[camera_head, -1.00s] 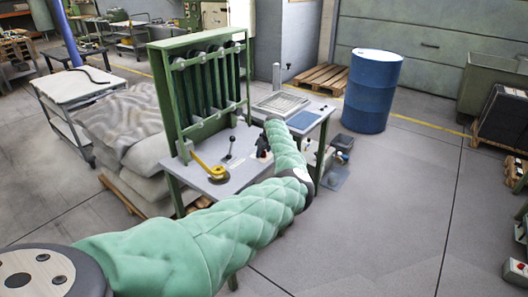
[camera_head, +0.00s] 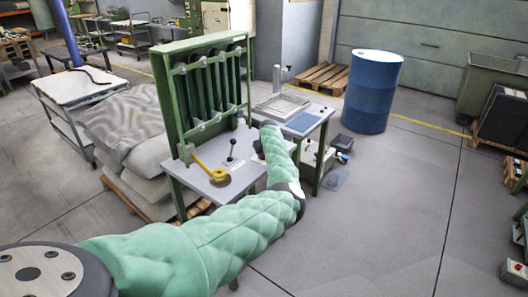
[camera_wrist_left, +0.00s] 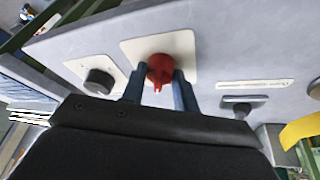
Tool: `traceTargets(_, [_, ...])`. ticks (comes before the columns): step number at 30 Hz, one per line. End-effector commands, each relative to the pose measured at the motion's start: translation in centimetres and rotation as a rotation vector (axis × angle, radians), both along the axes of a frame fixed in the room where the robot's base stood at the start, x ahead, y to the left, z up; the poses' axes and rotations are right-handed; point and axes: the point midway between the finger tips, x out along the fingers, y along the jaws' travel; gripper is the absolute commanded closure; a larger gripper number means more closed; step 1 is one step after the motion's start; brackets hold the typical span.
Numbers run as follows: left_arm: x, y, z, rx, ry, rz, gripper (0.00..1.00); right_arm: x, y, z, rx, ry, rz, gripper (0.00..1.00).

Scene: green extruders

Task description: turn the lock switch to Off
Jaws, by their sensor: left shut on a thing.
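The red lock switch (camera_wrist_left: 160,70) sits on a pale square plate on the grey panel in the left wrist view. A small white mark shows on its lower edge, pointing down in the picture. My left gripper (camera_wrist_left: 160,82) has its two blue-grey fingers on either side of the switch and is shut on it. In the head view my left arm in its green quilted cover reaches to the green-framed machine's table (camera_head: 202,187), and its gripper is mostly hidden there. My right gripper is in neither view.
A black knob (camera_wrist_left: 98,82) is left of the switch, and a dark control (camera_wrist_left: 243,105) is right of it. The table holds a black lever (camera_head: 232,146) and a yellow-handled part (camera_head: 214,173).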

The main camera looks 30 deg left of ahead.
Motion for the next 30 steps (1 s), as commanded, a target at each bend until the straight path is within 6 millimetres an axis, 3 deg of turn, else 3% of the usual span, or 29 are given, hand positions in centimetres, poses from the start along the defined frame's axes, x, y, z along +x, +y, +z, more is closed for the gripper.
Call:
traceTargets(9, [-0.2,0.3,0.4,0.002,0.002,-0.300,0.93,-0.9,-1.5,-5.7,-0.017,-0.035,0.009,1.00])
traceTargets(15, [-0.3,0.4,0.3,0.001,0.002,-0.476,0.93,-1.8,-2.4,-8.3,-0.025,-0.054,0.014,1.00])
traceTargets(30, [-0.2,0.5,0.1,0.000,0.001,-0.734,0.93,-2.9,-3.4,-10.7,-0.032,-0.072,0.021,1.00])
